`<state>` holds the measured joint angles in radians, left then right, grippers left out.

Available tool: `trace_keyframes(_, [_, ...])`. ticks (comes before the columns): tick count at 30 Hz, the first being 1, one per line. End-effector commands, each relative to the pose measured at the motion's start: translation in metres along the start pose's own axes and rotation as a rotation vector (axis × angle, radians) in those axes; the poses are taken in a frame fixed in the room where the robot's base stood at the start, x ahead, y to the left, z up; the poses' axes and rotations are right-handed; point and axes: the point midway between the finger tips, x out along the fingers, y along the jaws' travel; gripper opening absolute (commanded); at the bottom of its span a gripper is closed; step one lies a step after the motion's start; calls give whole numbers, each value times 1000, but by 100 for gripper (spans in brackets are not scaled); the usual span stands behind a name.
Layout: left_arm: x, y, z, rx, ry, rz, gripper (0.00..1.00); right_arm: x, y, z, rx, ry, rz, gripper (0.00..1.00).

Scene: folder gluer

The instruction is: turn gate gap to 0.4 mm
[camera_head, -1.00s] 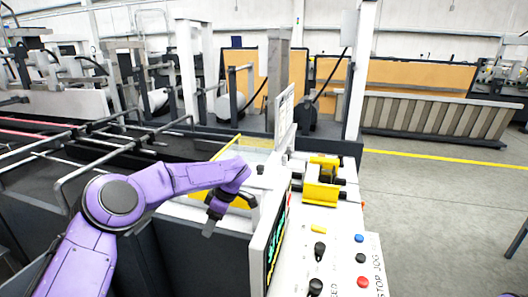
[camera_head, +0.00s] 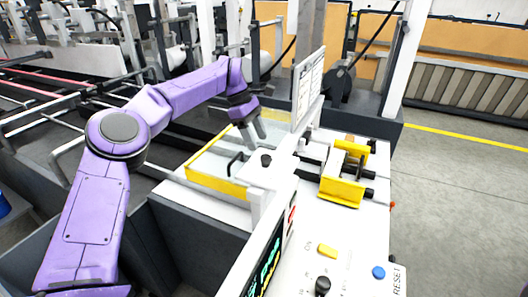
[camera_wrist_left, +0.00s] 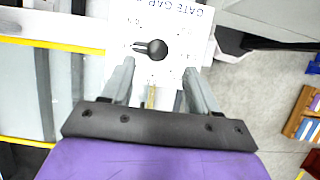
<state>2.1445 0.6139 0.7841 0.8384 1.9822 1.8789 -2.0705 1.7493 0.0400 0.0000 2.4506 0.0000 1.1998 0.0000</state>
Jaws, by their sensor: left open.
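The gate gap dial is a white plate (camera_wrist_left: 180,18) with upside-down lettering in the left wrist view. Its round black knob (camera_wrist_left: 157,49) has a pointer reaching to the left; the scale figures are too small to read surely. My left gripper (camera_wrist_left: 158,78) is open and empty, its two fingers spread on the near side of the knob and apart from it. In the head view the left gripper (camera_head: 254,131) hangs just above and behind a small black knob (camera_head: 265,160) on the white machine top, apparently the same knob. My right gripper is out of view.
A yellow-edged clear guard (camera_head: 215,180) with a black handle lies left of the knob. A white upright panel (camera_head: 307,88) stands close right of the gripper. Yellow blocks (camera_head: 342,188), a screen (camera_head: 264,268) and a control panel with a blue button (camera_head: 378,272) are nearer.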

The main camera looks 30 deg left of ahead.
Motion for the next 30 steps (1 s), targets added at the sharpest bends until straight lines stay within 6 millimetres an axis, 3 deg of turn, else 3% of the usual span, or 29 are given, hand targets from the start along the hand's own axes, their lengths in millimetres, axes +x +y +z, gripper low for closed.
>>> trace_keyframes(3, [26, 0, 1, 1, 1, -5, 60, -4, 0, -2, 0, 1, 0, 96])
trace_keyframes(9, [53, 0, 1, -1, 1, -3, 60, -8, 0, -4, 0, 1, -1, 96])
trace_keyframes(18, [58, 0, 0, -1, 2, -1, 60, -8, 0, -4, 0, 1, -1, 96])
trace_keyframes(23, [58, 0, 1, -1, 2, -1, 8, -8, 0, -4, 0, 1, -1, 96])
trace_keyframes(30, [59, 0, 0, -8, 2, 2, 4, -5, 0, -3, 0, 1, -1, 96])
